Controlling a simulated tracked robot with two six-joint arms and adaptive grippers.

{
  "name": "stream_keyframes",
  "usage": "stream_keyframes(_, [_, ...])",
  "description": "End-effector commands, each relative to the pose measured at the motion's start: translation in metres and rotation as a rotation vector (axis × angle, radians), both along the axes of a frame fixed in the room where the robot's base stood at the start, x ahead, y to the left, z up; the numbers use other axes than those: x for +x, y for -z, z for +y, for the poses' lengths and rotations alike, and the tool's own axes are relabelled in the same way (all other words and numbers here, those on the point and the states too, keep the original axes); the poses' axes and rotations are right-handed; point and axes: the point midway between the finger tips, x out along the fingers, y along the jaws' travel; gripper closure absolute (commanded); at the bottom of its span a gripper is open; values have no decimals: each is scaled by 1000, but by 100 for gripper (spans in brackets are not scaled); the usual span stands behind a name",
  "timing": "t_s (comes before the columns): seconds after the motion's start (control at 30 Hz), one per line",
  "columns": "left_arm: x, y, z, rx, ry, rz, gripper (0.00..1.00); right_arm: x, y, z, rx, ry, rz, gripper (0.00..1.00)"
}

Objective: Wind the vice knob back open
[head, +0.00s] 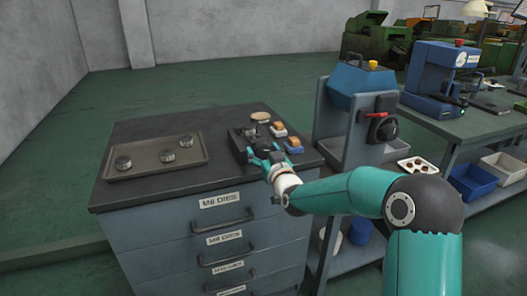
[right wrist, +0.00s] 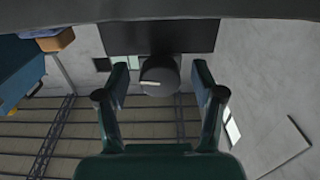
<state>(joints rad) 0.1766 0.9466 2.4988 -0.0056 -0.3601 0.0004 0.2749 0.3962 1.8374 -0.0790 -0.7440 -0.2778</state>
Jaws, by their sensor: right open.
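The dark vice (head: 236,137) sits on the cabinet top near its right end, partly hidden by my right gripper (head: 258,153). In the right wrist view the round dark knob (right wrist: 157,80) with a pale line across it lies between my two open fingers, with a visible gap on each side. A dark block (right wrist: 160,36), seemingly the vice body, is just beyond it. In the head view the gripper hides the knob. I cannot tell how far the vice is wound. My left gripper is not in view.
A tray (head: 133,175) with several round metal dies lies left on the cabinet top (head: 215,120). Small blocks with tan tops, such as the blue one (head: 293,146), stand close to the vice. A blue and grey machine (head: 358,95) stands at the right.

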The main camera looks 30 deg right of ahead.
Motion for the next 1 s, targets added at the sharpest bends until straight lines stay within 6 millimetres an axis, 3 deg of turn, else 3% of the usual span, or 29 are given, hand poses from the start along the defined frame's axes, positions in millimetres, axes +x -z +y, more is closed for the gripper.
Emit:
stream_keyframes(0.23, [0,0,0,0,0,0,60,0,0,0,0,0,0,35])
stream_keyframes(0.57, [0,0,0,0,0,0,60,0,0,0,0,0,0,90])
stream_keyframes(1.0, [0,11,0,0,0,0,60,0,2,0,-79,0,16,92])
